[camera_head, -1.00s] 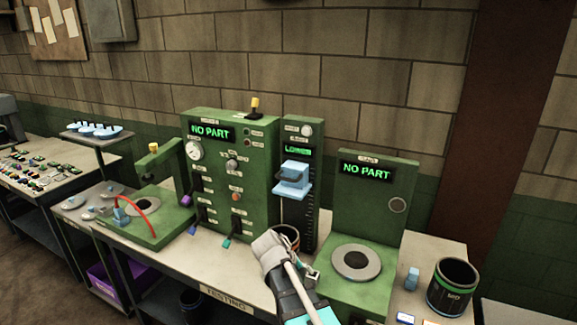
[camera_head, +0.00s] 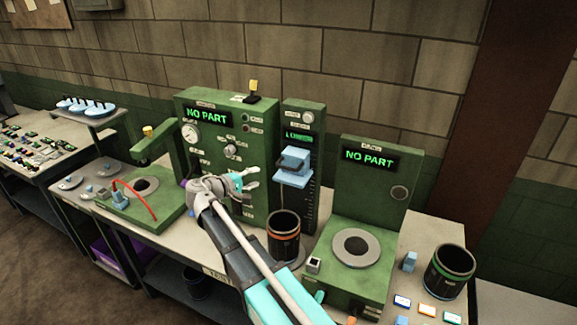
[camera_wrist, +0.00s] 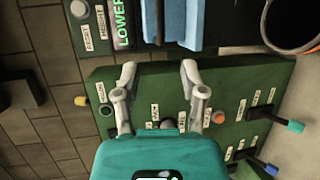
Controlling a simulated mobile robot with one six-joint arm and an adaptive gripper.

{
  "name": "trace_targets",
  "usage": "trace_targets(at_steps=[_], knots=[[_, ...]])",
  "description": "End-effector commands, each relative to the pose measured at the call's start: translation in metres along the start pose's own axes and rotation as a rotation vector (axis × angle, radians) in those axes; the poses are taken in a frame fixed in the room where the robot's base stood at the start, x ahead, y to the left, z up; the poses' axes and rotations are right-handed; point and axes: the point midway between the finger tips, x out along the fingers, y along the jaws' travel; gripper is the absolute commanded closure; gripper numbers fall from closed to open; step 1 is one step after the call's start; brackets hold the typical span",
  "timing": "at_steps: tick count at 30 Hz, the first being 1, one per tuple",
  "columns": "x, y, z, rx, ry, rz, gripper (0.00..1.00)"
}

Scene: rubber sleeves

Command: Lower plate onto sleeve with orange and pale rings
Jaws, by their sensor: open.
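A black sleeve with an orange ring (camera_head: 283,239) stands upright at the foot of the narrow green column. It shows partly at the upper right of the wrist view (camera_wrist: 303,46). I cannot make out a pale ring clearly. The blue plate (camera_head: 291,180) hangs on the column above the sleeve, apart from it. Its blue edge shows at the top of the wrist view (camera_wrist: 196,24). My gripper (camera_head: 250,179) is open and empty, left of the plate, in front of the large control panel. In the wrist view my gripper's fingers (camera_wrist: 158,72) point toward the column.
The control panel (camera_head: 218,130) has several coloured levers and knobs. At right stand a green gauge station (camera_head: 376,200) reading NO PART and a black sleeve with a green ring (camera_head: 450,272). A small blue block (camera_head: 409,261) and coloured tags lie nearby.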

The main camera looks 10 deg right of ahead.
Motion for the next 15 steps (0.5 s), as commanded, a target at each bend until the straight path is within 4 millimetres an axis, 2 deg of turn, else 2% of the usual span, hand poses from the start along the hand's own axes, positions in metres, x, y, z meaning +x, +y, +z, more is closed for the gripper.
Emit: trace_targets(at_steps=[8,15], knots=[[0.006,0.000,0.002,0.002,-0.007,-0.002,0.46],[0.023,-0.001,0.002,0.003,-0.009,-0.003,0.46]])
